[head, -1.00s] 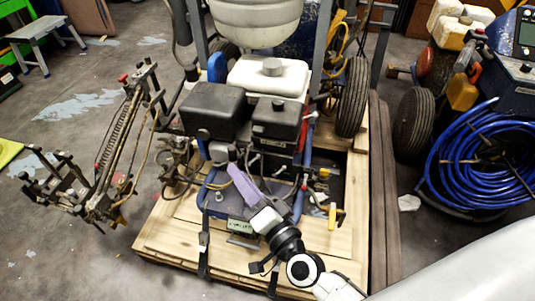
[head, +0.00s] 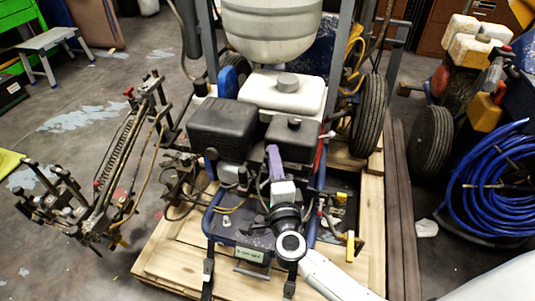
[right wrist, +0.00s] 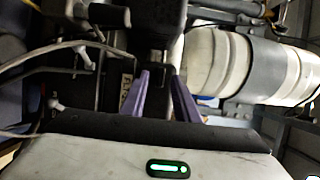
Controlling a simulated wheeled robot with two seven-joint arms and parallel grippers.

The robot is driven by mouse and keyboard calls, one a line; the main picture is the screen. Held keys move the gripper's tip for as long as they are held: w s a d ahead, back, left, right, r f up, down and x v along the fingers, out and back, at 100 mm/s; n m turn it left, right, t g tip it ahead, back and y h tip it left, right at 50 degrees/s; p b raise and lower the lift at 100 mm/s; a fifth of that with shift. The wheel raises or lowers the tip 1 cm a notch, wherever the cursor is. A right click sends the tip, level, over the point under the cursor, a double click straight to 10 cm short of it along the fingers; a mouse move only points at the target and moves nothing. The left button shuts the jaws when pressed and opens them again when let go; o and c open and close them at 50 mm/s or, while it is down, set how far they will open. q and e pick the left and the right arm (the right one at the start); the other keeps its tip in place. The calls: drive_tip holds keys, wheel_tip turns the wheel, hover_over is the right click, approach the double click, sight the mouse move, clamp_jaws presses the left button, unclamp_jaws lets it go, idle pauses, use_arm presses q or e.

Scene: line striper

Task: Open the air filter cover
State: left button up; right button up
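The engine's right black box (head: 291,140) has a small round knob (head: 294,123) on top and looks like the air filter cover; it sits closed. My right gripper (head: 272,152) is at the box's front left edge, with its purple fingers pointing up. In the right wrist view the two fingers of my right gripper (right wrist: 160,98) stand apart, with dark engine parts (right wrist: 158,50) beyond them. I see nothing held, and I cannot tell whether the fingers touch the box. My left gripper is not in view.
A larger black box (head: 221,124) stands just left of the cover. A white fuel tank (head: 275,92) is behind, and a wheel (head: 367,117) is to the right. The machine stands on a wooden pallet (head: 165,252). A blue hose coil (head: 490,190) lies at right.

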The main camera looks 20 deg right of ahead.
drive_tip(key=shift+w+d, duration=0.15)
drive_tip(key=shift+w, duration=0.3)
drive_tip(key=shift+c, duration=0.3)
clamp_jaws()
